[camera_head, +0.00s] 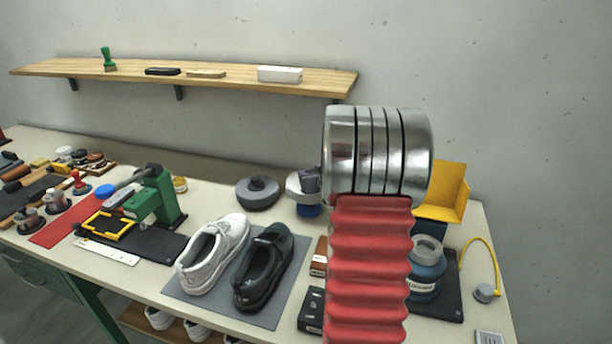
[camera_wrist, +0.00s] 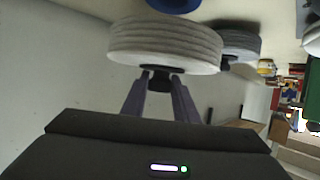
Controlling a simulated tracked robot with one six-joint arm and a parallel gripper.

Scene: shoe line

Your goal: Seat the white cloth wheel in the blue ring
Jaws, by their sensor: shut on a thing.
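The white cloth wheel (camera_wrist: 165,45) is a thick, pale, layered disc with a dark hub. My gripper (camera_wrist: 160,83) is shut on its hub. In the head view the wheel (camera_head: 295,188) shows just left of my arm, partly hidden by the arm and gripper. The blue ring (camera_head: 308,211) shows directly below the wheel there, mostly covered. Part of the blue ring (camera_wrist: 174,4) also shows at the top edge of the wrist view, beyond the wheel. The wheel appears above the ring; I cannot tell whether they touch.
A dark grey wheel (camera_head: 257,193) lies on the bench to the left. White and black shoes (camera_head: 262,268) sit on a grey mat in front. A blue-grey jar (camera_head: 426,270) and a yellow bin (camera_head: 453,190) stand right of my arm. A green press (camera_head: 160,197) is farther left.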

